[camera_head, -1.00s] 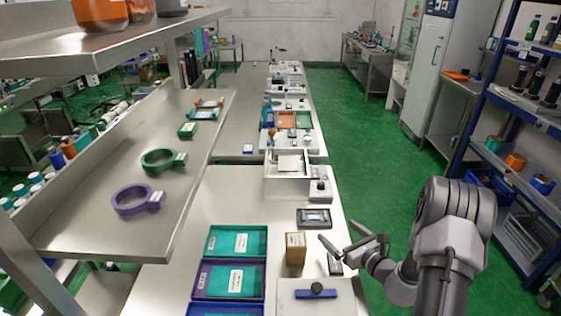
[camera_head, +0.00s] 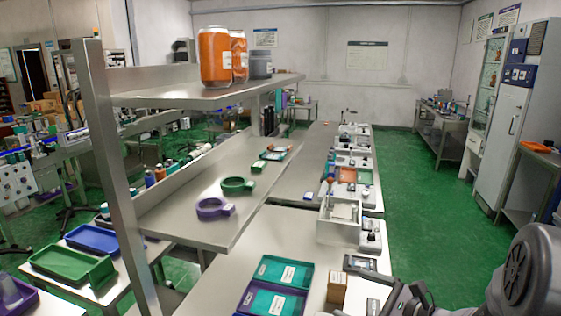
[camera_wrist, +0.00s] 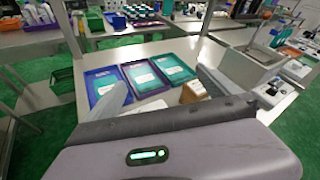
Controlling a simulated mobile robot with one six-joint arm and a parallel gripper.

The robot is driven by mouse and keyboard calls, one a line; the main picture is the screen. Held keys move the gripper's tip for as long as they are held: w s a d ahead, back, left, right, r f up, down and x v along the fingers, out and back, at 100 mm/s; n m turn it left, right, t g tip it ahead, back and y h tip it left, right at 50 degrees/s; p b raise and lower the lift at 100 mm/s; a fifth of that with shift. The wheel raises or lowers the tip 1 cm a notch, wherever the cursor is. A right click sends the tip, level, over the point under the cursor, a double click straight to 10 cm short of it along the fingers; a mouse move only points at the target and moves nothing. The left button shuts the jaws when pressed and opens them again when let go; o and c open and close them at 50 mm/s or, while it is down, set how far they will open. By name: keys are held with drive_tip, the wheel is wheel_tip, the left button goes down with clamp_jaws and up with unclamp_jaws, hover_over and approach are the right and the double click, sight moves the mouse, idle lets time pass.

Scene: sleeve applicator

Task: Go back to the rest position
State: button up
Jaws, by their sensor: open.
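My gripper (camera_head: 396,297) is at the bottom right of the head view, above the right edge of the workbench (camera_head: 220,275). Teal and purple trays (camera_head: 284,272) lie left of the box.
A steel shelf (camera_head: 190,185) with purple (camera_head: 212,208) and green (camera_head: 236,185) ring holders overhangs the bench's left side. A white open box (camera_head: 338,232) and small devices line its right edge. The green aisle floor (camera_head: 425,215) on the right is clear.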

drive_tip(key=s+a+r+n+g+h, duration=0.1)
drive_tip(key=s+a+r+n+g, duration=0.25)
drive_tip(key=s+a+n, duration=0.35)
drive_tip(key=s+a+r+n+g+h, duration=0.1)
drive_tip(key=s+a+r+n+g, duration=0.25)
drive_tip(key=s+a, duration=0.35)
drive_tip(key=s+d+r+n+t+h, duration=0.1)
drive_tip(key=s+d+n+h, duration=0.1)
drive_tip(key=s, duration=0.4)
drive_tip(key=s+d+r+n+t+h+b, duration=0.1)
drive_tip(key=s+d+n+h, duration=0.2)
drive_tip(key=s+n, duration=0.4)
drive_tip(key=shift+d+r+h, duration=0.15)
drive_tip(key=shift+d+h, duration=0.2)
drive_tip(key=shift+h, duration=0.15)
